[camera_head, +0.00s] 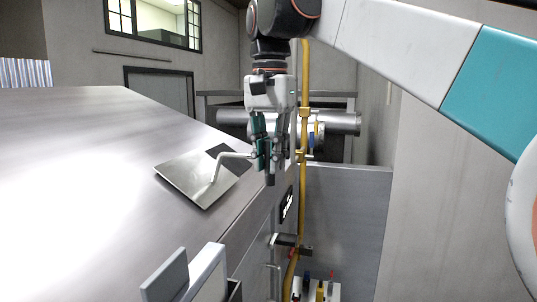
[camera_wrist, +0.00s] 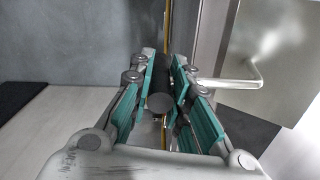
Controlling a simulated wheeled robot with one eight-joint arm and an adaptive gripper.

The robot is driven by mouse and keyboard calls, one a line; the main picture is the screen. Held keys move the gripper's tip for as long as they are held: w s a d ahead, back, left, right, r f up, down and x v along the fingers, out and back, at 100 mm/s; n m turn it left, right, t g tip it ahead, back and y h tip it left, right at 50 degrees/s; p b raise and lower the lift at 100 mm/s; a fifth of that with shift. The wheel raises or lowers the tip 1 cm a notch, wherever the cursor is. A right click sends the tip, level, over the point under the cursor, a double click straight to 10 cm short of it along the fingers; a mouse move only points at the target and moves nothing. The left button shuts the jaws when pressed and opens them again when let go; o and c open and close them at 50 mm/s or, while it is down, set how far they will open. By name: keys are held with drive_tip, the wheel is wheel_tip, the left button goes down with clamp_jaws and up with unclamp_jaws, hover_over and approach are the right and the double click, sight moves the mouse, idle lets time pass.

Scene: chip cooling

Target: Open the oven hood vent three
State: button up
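On the sloping metal hood top (camera_head: 80,160), a light square vent plate (camera_head: 183,186) sits beside a dark square patch (camera_head: 225,153), which looks like an opening. A bent pale handle (camera_head: 232,155) runs from the plate to my gripper (camera_head: 267,165). In the wrist view the handle (camera_wrist: 230,83) comes in from the right, and its black end grip (camera_wrist: 160,103) lies between the fingers of my gripper (camera_wrist: 165,85). The fingers appear to press on it from both sides, though the exact contact is partly hidden.
A yellow pipe (camera_head: 304,80) stands just behind my gripper. A large horizontal metal duct (camera_head: 335,122) lies beyond. A grey metal panel (camera_head: 350,220) is at the right. Pale frames (camera_head: 205,270) rise at the front edge. The hood top on the left is clear.

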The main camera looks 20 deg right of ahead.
drive_tip(key=w+d+p, duration=0.1)
drive_tip(key=w+d, duration=0.1)
drive_tip(key=w, duration=0.1)
drive_tip(key=w+d+p, duration=0.2)
drive_tip(key=w+d, duration=0.1)
drive_tip(key=w, duration=0.1)
drive_tip(key=w+d+p, duration=0.2)
drive_tip(key=w, duration=0.1)
drive_tip(key=shift+w+d+r, duration=0.15)
drive_tip(key=shift+w+d, duration=0.2)
drive_tip(key=shift+d, duration=0.05)
clamp_jaws()
drive_tip(key=shift+w+d, duration=0.1)
drive_tip(key=shift+w, duration=0.05)
drive_tip(key=o, duration=0.9)
unclamp_jaws()
drive_tip(key=shift+r, duration=3.65)
